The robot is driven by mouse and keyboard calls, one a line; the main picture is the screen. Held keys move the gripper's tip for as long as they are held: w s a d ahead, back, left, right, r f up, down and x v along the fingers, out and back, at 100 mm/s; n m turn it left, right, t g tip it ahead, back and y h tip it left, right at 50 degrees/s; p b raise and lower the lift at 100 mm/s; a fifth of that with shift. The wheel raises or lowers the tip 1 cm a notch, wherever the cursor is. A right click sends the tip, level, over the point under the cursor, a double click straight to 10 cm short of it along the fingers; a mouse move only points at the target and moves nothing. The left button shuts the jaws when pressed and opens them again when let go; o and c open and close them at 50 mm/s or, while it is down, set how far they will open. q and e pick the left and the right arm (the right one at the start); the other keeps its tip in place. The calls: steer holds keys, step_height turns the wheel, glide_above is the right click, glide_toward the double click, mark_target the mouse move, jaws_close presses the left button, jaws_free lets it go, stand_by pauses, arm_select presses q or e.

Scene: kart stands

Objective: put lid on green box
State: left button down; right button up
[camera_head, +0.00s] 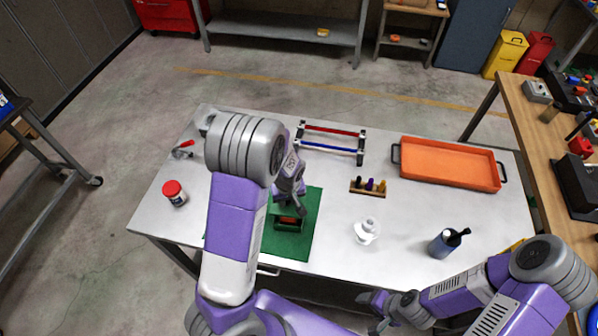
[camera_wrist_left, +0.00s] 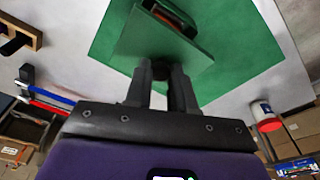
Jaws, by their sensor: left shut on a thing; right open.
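The green box (camera_head: 291,228) stands on a green mat (camera_head: 306,243) near the table's front edge, with something red showing inside. It also shows at the top of the left wrist view (camera_wrist_left: 172,12), partly open. My left gripper (camera_head: 300,209) is shut on the dark knob of the green lid (camera_wrist_left: 165,42). The lid is close to the box and covers part of it in the wrist view; whether they touch I cannot tell. In the head view, the gripper and arm hide much of the lid. My right gripper (camera_head: 372,305) is open and empty in front of the table.
On the table (camera_head: 330,255) are an orange tray (camera_head: 450,165), a rack with red and blue bars (camera_head: 333,143), a small wooden holder (camera_head: 367,190), a white object (camera_head: 366,231), a dark bottle (camera_head: 443,243) and a red-capped jar (camera_head: 174,193). A wooden bench stands at right.

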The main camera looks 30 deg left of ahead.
mark_target(288, 207)
arm_select(q)
steer(key=shift+w, duration=0.1)
steer(key=shift+s+f+b, duration=0.45)
steer(key=shift+b, duration=0.1)
steer(key=shift+w+f+b, duration=0.2)
steer(key=shift+f+b, duration=0.75)
steer(key=shift+f, duration=0.3)
steer(key=shift+f+b, duration=1.15)
steer(key=shift+f, duration=0.25)
steer(key=shift+f, duration=0.1)
steer(key=shift+c, duration=2)
jaws_free()
